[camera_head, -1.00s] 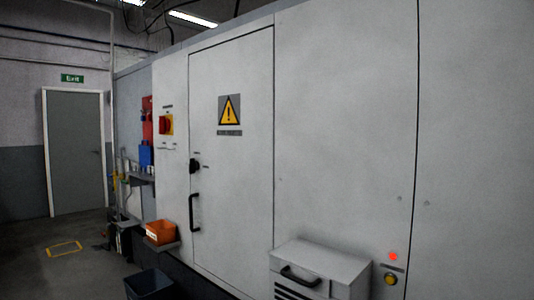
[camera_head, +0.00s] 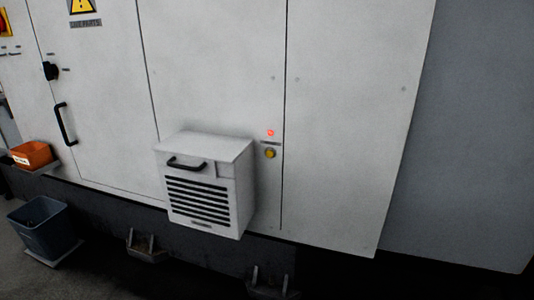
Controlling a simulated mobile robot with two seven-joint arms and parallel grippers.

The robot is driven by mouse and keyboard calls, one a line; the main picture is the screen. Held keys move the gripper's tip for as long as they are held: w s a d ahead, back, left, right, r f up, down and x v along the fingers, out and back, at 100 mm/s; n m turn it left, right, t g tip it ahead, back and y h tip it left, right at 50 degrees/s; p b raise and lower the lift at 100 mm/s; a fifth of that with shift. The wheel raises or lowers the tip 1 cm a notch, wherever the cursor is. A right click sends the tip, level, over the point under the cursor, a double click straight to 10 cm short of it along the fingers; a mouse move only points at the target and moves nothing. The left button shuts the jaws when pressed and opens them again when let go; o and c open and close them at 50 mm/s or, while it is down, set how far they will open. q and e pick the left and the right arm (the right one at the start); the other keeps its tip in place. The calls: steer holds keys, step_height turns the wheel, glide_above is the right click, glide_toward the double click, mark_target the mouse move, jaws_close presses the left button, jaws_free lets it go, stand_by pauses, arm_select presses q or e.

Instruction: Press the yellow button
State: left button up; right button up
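The yellow button (camera_head: 270,153) is small and round, set in a dark-rimmed mount on the white cabinet wall. It sits just below a lit red lamp (camera_head: 270,133), with a thin dark label strip between them. The button is right of the vented box and close to a vertical panel seam. Nothing covers it. Neither of my grippers shows in the head view.
A white vented box (camera_head: 207,187) with a black handle juts from the wall left of the button. An orange bin (camera_head: 32,154) on a ledge and a dark waste bin (camera_head: 44,228) stand at left. Metal feet (camera_head: 148,249) stick out at the cabinet's base.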

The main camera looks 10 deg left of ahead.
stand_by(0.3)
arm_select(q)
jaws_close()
